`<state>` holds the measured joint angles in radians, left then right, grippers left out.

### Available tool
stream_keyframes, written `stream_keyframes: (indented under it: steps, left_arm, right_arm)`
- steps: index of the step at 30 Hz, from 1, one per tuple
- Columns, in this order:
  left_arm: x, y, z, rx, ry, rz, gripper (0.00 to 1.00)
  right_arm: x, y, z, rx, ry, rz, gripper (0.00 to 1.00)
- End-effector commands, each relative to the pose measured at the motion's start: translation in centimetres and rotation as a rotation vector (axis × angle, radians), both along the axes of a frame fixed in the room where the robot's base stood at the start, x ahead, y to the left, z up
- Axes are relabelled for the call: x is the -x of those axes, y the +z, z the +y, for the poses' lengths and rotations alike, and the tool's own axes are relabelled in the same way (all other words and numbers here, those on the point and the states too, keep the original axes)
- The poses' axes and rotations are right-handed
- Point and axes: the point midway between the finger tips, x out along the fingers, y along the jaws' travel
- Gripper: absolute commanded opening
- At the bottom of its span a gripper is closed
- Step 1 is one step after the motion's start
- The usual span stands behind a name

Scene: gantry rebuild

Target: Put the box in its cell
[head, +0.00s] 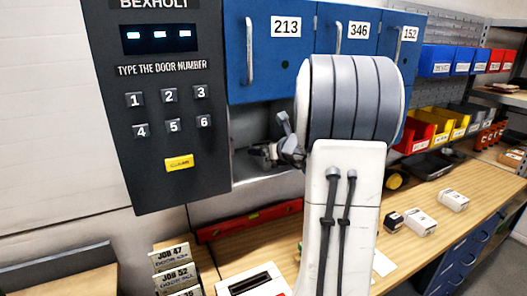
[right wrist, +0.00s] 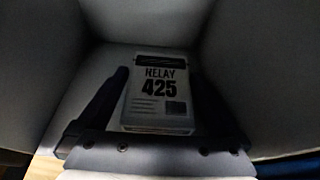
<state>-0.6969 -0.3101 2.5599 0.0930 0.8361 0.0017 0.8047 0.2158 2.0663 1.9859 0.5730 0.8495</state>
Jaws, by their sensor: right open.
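The box (right wrist: 158,92), pale with the label RELAY 425, stands inside a dim grey cell in the right wrist view. My right gripper (right wrist: 161,74) is open, with one dark finger on each side of the box. I cannot tell whether the fingers touch it. In the head view my right arm reaches into an open cell (head: 262,190) under the blue doors. The box is not visible there, and my arm hides much of the cell. My left gripper is not in view.
Blue doors numbered 213 (head: 285,62), 346 (head: 350,35) and 152 (head: 404,42) are shut above. A keypad panel (head: 165,145) stands at left. The bench holds small white boxes (head: 422,222), a red level (head: 250,221) and job cards (head: 173,268). Coloured bins (head: 440,125) sit behind at right.

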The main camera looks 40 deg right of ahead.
Motion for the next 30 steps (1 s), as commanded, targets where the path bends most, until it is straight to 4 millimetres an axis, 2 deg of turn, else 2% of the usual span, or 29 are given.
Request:
stream_keyframes:
  steps: [3, 10, 30]
  left_arm:
    - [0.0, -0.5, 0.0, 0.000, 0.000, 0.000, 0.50]
    - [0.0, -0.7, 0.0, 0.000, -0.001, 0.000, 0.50]
    - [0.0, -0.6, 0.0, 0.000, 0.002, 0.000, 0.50]
  right_arm:
    - [2.0, 0.8, 0.4, 0.002, -0.002, -0.001, 1.00]
    - [4.0, 1.7, 1.0, 0.000, 0.000, 0.000, 1.00]
    - [3.9, 1.9, 1.4, 0.007, 0.014, 0.001, 1.00]
